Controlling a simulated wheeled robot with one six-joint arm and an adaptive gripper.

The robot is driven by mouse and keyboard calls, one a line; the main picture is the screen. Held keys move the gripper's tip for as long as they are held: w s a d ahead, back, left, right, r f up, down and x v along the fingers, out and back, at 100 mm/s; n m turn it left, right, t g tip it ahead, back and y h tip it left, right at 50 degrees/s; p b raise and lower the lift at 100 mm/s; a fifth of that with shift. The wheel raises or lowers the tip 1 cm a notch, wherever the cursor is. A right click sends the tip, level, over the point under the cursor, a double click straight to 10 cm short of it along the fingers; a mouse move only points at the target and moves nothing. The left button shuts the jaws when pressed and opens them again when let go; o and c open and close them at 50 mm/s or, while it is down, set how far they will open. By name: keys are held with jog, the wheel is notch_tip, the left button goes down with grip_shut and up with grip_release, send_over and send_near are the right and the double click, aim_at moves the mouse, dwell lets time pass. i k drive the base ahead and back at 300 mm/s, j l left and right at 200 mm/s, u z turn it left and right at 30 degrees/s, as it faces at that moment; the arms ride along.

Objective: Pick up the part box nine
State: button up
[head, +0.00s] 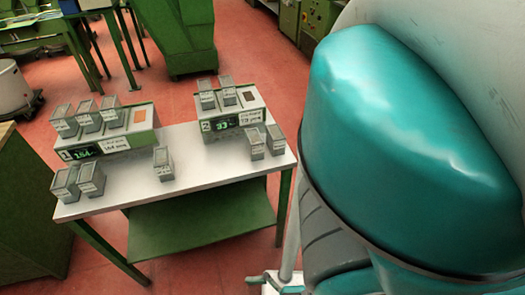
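Several small grey part boxes with paper labels are in the head view; the label print is too small to tell which is box nine. Two stand at the table's front left, a left one (65,185) and a right one (91,180). One box (163,163) stands alone at the middle front. Two more, a left one (255,144) and a right one (275,139), stand at the right end. Three, including a middle one (88,116), sit on station 1 (140,134). Two, including a left one (206,95), sit on station 2 (243,115). My gripper is out of view.
The white tabletop (210,165) has free room around the lone middle box and between the stations. A green lower shelf (200,222) is under it. A green cabinet (30,215) stands close at the left. My large teal arm part covers the right side.

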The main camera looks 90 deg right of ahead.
aim_at(254, 143)
jog(key=z, duration=1.2)
